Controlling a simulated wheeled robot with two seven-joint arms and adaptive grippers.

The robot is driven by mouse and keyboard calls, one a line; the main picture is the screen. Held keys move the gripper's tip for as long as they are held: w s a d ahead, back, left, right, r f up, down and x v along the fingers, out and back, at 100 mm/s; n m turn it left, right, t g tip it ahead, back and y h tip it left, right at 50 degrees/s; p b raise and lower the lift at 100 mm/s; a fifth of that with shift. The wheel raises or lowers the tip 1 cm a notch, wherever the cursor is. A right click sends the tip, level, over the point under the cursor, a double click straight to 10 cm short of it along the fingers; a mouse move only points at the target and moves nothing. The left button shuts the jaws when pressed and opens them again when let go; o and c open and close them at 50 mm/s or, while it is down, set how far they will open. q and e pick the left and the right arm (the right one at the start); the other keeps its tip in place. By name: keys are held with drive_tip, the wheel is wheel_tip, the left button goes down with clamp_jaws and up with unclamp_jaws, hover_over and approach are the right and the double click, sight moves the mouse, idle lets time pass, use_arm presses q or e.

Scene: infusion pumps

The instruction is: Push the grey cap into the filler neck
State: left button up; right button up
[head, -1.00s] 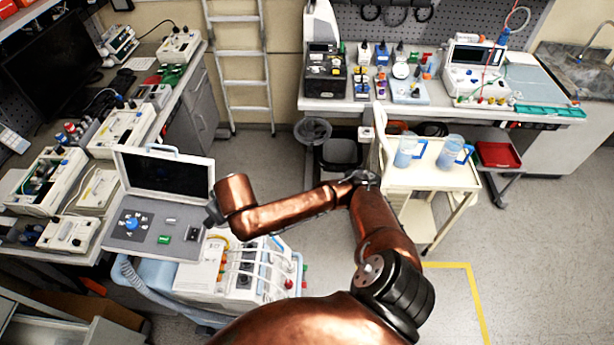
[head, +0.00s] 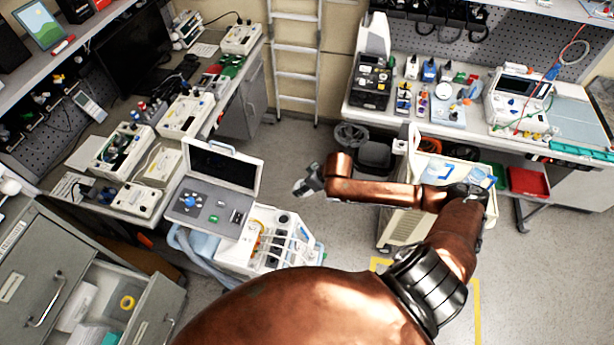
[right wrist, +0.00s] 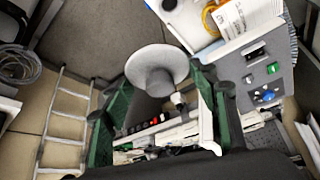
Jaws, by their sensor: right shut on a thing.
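My right gripper (head: 310,182) is out to the right of the open-lidded console. In the right wrist view its two green-and-black fingers (right wrist: 157,112) are on either side of the stem of the grey cap (right wrist: 157,68), which has a wide, round, mushroom-like top. The cap is also a small pale shape at the gripper in the head view (head: 301,188). It is held in the air, apart from the machine. A dark round spot on the white machine (right wrist: 168,5) is at the top edge of the wrist view; I cannot tell whether it is the filler neck. My left gripper is out of view.
The console (head: 205,200) stands on a white machine with hoses (head: 270,240). A cream cart (head: 400,225) with blue-marked jugs is behind my right arm. A ladder (head: 295,65) leans at the back wall. An open drawer (head: 125,305) is at lower left. Floor beneath the gripper is clear.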

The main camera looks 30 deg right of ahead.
drive_tip(key=shift+d, duration=0.3)
drive_tip(key=shift+f+b, duration=0.15)
drive_tip(key=shift+b, duration=0.35)
drive_tip(key=shift+w+a+b, duration=0.1)
drive_tip(key=shift+a+b, duration=0.1)
drive_tip(key=shift+b, duration=0.1)
drive_tip(key=w+a+b, duration=0.6)
drive_tip(key=w+a, duration=0.1)
drive_tip(key=a, duration=0.1)
wheel_tip(320, 180, down, 25)
drive_tip(key=b, duration=0.8)
drive_tip(key=shift+s+d+r, duration=0.1)
drive_tip(key=shift+d+r, duration=0.05)
drive_tip(key=shift+r, duration=0.05)
drive_tip(key=shift+f+b, duration=0.65)
drive_tip(key=shift+f, duration=0.95)
drive_tip(key=o, duration=1.1)
